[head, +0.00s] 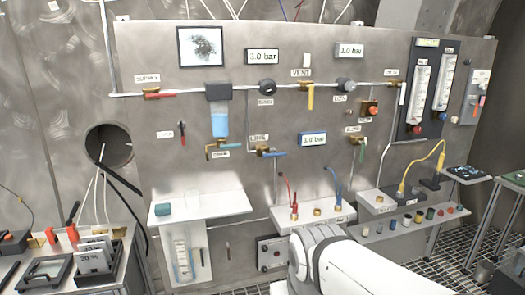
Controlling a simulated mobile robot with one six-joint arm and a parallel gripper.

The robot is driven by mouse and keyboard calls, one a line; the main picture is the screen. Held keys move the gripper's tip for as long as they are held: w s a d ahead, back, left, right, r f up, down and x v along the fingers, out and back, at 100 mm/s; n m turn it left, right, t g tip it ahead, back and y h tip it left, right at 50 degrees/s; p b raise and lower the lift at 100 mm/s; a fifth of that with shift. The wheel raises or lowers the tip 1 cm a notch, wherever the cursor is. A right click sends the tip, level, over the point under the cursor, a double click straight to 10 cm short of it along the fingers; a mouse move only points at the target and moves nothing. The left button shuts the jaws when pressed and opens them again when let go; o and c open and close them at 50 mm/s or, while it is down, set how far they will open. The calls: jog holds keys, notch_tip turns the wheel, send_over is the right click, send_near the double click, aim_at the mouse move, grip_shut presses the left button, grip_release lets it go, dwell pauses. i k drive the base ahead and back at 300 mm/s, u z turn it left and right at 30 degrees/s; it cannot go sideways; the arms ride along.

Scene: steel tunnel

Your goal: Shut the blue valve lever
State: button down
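A blue valve lever (274,153) sits on a small brass valve in the middle of the grey panel, just below a small label. The lever points to the right, about level. A second, teal-blue lever (226,142) sits on another brass valve to its left, below the blue-filled bowl. My gripper is not in view. Only a white part of my arm shows at the bottom centre, below the panel's shelves and apart from both levers.
A red lever (157,96) and a yellow lever (310,98) are on the upper pipe. Shelves (203,208) jut out below, with red and blue leads (337,184) standing above the middle one. A cluttered table (112,265) is at left. Grated floor (400,262) lies at right.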

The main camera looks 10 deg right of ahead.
aim_at(277, 154)
jog(key=u, duration=0.15)
jog(key=i, duration=0.85)
jog(key=z, duration=0.05)
